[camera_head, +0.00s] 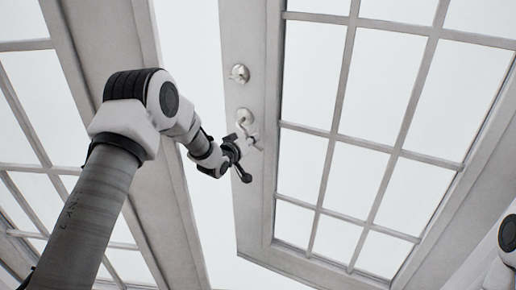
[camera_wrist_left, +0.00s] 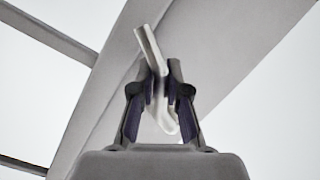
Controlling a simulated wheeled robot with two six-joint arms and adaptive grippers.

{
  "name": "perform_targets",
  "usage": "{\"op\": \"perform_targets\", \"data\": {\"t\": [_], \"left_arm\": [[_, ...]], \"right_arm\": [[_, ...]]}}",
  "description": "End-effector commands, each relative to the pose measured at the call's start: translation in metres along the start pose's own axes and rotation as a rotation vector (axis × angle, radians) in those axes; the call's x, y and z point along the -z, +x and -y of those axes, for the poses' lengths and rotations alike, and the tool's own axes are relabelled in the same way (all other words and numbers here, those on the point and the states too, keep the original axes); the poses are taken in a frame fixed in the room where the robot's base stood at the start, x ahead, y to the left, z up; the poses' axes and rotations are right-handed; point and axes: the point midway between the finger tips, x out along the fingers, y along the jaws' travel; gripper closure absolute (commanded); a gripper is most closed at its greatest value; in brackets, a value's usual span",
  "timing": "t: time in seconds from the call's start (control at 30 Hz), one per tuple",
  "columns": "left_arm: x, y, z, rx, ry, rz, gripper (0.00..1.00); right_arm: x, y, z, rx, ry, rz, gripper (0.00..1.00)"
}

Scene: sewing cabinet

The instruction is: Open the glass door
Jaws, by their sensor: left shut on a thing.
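The glass door (camera_head: 262,215) has a pale frame and several panes, and fills the right half of the head view. Its handle (camera_head: 245,118) is a metal lever near the door's left edge. A round metal knob or lock (camera_head: 240,73) sits above it. My left gripper (camera_head: 241,151) is at the handle. In the left wrist view, my left gripper (camera_wrist_left: 160,88) is shut on the bent lever (camera_wrist_left: 150,48), which passes between the two fingers. A bright gap shows between the door's left edge and the frame beside it. My right gripper is not in view.
Another paned frame (camera_head: 165,190) stands left of the gap, partly behind my left arm. Part of my right arm shows at the lower right edge, close to the door's lower right side. The bright gap looks clear apart from my left arm.

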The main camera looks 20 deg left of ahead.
Motion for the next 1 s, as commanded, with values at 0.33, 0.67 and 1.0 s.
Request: {"op": "perform_targets", "data": {"t": [0.33, 0.67, 1.0], "left_arm": [[-0.005, 0.0, 0.004, 0.007, 0.001, 0.013, 1.0], [-0.003, 0.0, 0.004, 0.006, -0.001, 0.008, 0.59], [-0.002, -0.048, 0.003, 0.008, -0.006, 0.009, 0.59]], "right_arm": [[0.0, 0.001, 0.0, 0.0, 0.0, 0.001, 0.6], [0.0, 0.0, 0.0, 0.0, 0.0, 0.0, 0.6], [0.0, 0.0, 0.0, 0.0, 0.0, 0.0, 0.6]]}}
